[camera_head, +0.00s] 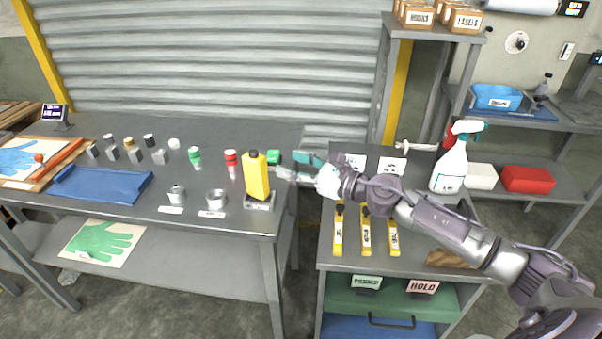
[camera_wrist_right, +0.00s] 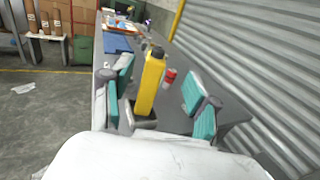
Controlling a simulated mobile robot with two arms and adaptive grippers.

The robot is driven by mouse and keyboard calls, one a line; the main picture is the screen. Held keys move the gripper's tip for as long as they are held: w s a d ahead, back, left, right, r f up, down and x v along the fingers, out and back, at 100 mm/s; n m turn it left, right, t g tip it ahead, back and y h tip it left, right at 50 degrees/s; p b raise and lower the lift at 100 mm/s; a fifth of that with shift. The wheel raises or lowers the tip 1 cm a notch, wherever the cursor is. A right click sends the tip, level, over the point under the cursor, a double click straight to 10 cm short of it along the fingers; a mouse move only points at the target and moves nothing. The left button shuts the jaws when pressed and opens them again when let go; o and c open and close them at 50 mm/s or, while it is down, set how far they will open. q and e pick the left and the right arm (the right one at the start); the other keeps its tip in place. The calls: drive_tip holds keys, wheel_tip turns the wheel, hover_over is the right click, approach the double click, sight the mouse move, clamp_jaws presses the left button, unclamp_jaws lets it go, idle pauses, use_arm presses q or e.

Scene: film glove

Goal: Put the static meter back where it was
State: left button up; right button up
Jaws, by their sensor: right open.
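A yellow block-shaped device with a black top, likely the static meter (camera_head: 256,176), stands upright on a small grey labelled stand (camera_head: 260,203) at the right end of the left workbench. In the right wrist view the yellow device (camera_wrist_right: 151,82) shows between the teal finger pads, with free room to the right pad. My right gripper (camera_head: 291,168) is open just to the right of the device, reaching in from the right. I cannot tell whether a finger touches it. My left gripper is out of view.
A gap separates the bench from the right cart (camera_head: 425,255), which holds yellow tools and a spray bottle (camera_head: 451,165).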

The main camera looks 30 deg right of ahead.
drive_tip(key=shift+v, duration=0.9)
